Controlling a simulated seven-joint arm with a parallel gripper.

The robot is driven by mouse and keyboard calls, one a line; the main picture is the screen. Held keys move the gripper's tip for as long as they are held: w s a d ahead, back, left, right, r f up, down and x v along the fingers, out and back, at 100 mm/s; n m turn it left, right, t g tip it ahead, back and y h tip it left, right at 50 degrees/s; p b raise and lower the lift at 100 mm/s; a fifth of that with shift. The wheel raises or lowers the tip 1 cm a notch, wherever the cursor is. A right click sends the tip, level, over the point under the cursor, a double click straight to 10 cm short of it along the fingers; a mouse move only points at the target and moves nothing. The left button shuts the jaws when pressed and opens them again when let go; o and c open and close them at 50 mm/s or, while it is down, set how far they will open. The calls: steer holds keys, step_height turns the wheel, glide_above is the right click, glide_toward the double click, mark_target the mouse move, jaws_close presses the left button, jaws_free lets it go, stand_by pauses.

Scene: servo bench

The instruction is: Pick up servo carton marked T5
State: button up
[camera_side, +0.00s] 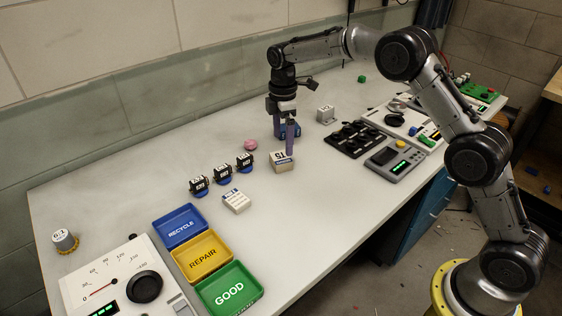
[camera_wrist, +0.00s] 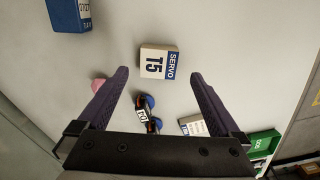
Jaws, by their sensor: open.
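The servo carton marked T5 (camera_wrist: 153,65) is a small white box with a blue SERVO band, lying on the bench. In the wrist view it sits ahead of and between the spread fingertips, apart from both. In the side view the same carton (camera_side: 281,166) stands just below my gripper (camera_side: 285,146). My gripper points down, open and empty, with purple fingers. In the wrist view my gripper (camera_wrist: 159,76) shows a wide gap between its fingers. I cannot tell the exact height of the fingertips above the carton.
A blue box (camera_wrist: 66,17) lies close by, partly behind the fingers in the side view. A pink round piece (camera_side: 250,144), several black servos (camera_side: 222,175) and another white carton (camera_side: 236,201) lie left. RECYCLE (camera_side: 180,228), REPAIR (camera_side: 203,257) and GOOD (camera_side: 229,290) trays stand in front.

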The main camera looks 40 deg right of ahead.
mark_target(281, 157)
steer(key=shift+w+a+f, duration=0.1)
steer(key=shift+f, duration=1.6)
steer(key=shift+w+a+f, duration=0.1)
steer(key=shift+f, duration=1.6)
steer(key=shift+c, duration=0.3)
steer(key=shift+r, duration=0.1)
steer(key=c, duration=1.2)
steer(key=shift+c, duration=0.2)
steer(key=shift+r, duration=0.1)
